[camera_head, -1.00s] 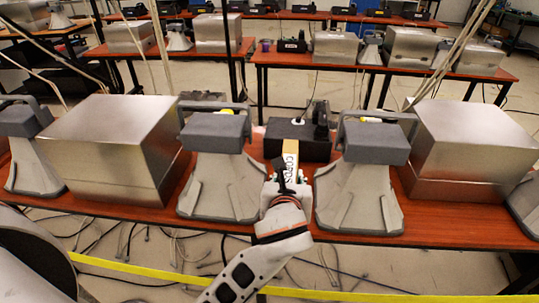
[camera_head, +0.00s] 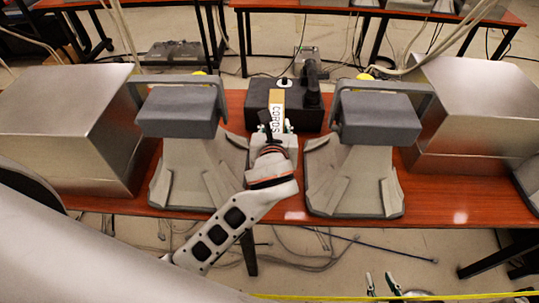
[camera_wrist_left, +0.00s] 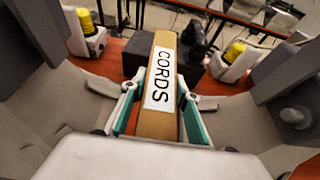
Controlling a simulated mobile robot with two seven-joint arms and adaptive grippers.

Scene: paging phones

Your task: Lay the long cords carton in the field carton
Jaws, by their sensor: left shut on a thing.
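The cords carton (camera_head: 278,106) is a long, narrow tan box with a white label reading CORDS. It also fills the middle of the left wrist view (camera_wrist_left: 165,55). My left gripper (camera_head: 270,132) is shut on it, with a teal finger on each side in the wrist view (camera_wrist_left: 158,105). The carton's far end points at a black box-shaped phone (camera_head: 257,106) on the red-brown table; I cannot tell the gap between them. My right gripper (camera_head: 382,284) shows at the bottom edge, fingers apart and empty. I see no carton labelled as the field carton.
Cables and a yellow strip (camera_head: 330,297) lie low in front of the table (camera_head: 440,200).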

